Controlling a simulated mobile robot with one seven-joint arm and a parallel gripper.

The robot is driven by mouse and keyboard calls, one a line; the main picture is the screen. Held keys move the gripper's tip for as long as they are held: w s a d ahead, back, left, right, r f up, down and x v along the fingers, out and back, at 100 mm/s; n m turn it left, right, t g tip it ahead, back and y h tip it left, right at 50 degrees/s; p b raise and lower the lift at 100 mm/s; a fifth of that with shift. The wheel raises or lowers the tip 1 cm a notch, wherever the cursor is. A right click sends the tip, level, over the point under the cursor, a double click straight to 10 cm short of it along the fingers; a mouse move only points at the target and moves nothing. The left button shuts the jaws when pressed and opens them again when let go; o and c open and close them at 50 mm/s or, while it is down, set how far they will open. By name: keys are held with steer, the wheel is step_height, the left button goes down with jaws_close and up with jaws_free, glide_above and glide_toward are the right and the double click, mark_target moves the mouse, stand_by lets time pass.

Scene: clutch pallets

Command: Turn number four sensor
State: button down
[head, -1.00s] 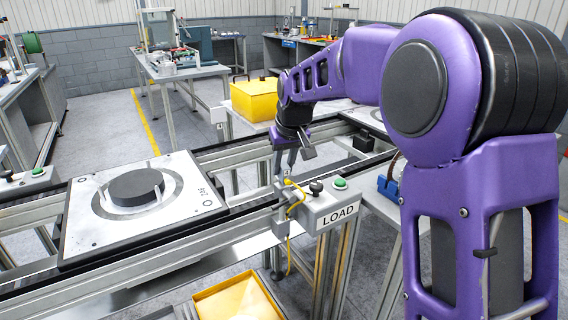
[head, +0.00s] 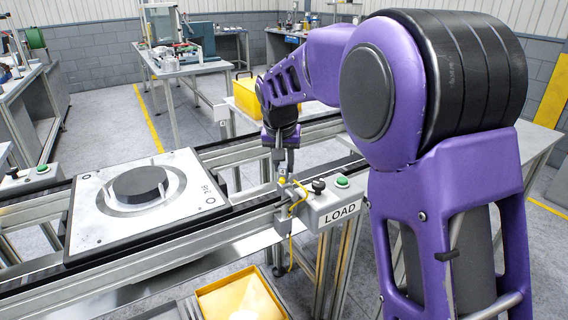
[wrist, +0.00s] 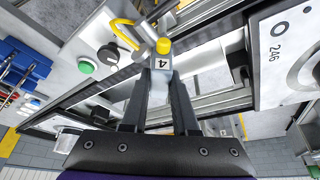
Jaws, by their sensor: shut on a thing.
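The number four sensor (wrist: 162,63) shows in the wrist view as a small grey block marked 4, with a yellow cap and a yellow cable beside it. My gripper (wrist: 161,80) has its two dark fingers closed on the sensor's sides. In the head view the sensor's yellow cap (head: 282,181) shows at the conveyor rail, left of the LOAD box. My gripper (head: 280,172) is pointing down at it, and its fingertips are small there. The sensor's lower mount is partly hidden.
The LOAD control box (head: 335,203) with a black knob and green button is close to the right. A pallet marked 246 (head: 139,203) carrying a dark round part lies on the conveyor to the left. A yellow bin (head: 240,299) stands below in front.

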steer(key=c, duration=0.7)
jaws_free()
steer(key=shift+r, duration=0.1)
steer(key=p+v, duration=0.2)
steer(key=v, duration=1.5)
steer(key=shift+r, duration=0.2)
